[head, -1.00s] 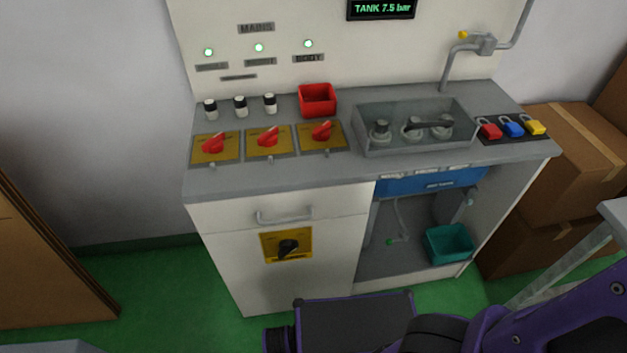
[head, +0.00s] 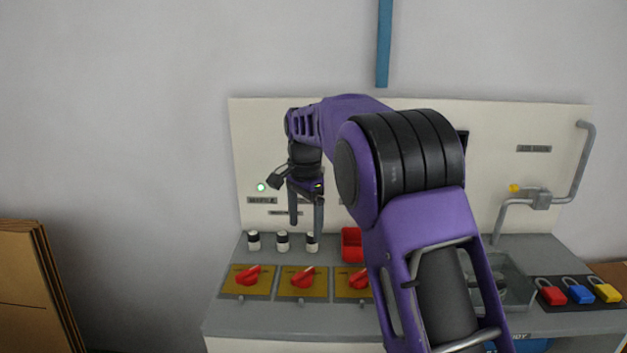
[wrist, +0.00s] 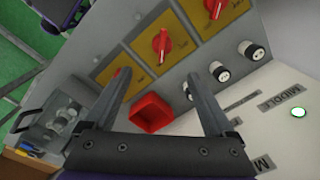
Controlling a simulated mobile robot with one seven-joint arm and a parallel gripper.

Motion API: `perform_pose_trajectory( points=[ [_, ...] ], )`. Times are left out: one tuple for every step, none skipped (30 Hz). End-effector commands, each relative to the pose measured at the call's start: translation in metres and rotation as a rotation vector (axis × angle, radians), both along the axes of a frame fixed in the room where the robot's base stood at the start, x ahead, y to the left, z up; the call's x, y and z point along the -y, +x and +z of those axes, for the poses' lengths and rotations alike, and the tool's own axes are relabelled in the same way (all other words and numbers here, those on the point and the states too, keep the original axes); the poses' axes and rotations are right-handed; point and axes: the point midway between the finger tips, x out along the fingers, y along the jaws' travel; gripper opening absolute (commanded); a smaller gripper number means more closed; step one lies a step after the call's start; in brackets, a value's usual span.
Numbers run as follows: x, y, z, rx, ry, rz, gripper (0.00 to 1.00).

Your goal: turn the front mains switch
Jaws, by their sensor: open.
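Three red rotary switches on yellow plates stand in a row on the grey counter: left (head: 248,275), middle (head: 303,277) and right (head: 357,280). Two red knobs show in the wrist view (wrist: 161,45) (wrist: 213,9); a third yellow plate is partly behind a finger. I cannot read which switch is marked front. My gripper (head: 306,226) is open and empty, pointing down above the counter, apart from the switches. In the wrist view its fingers (wrist: 158,76) straddle the red bin's area from above. The black switch on the cabinet front is outside the current views.
Several black-and-white knobs (head: 282,241) stand behind the switches. A red bin (head: 351,244) is beside them. A clear-covered box (head: 512,283) and coloured padlocks (head: 579,291) are to the right. The upright panel (head: 245,135) with a green lamp (head: 261,187) rises behind.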

Motion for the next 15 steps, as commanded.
perform_pose_trajectory(
  points=[
    [-0.001,-0.003,-0.034,-0.032,-0.008,0.003,0.89],
    [-0.001,-0.003,-0.041,-0.033,-0.009,0.003,0.89],
    [-0.002,-0.003,-0.05,-0.033,-0.009,0.003,0.89],
    [-0.002,-0.002,-0.056,-0.031,-0.007,0.003,0.89],
    [-0.002,-0.002,-0.062,-0.031,-0.008,0.004,0.89],
    [-0.002,-0.002,-0.07,-0.03,-0.007,0.004,0.89],
    [-0.002,-0.001,-0.076,-0.029,-0.007,0.004,0.89],
    [-0.002,-0.001,-0.082,-0.029,-0.007,0.004,0.89],
    [-0.002,-0.001,-0.091,-0.029,-0.007,0.004,0.89],
    [-0.003,-0.001,-0.097,-0.03,-0.007,0.004,0.89],
    [-0.003,-0.001,-0.102,-0.029,-0.007,0.004,0.89],
    [-0.003,0.0,-0.108,-0.028,-0.007,0.004,0.89],
    [-0.003,0.0,-0.113,-0.028,-0.007,0.004,0.89],
    [-0.003,0.0,-0.117,-0.028,-0.007,0.004,0.89],
    [-0.003,0.0,-0.122,-0.027,-0.006,0.004,0.89]
  ],
)
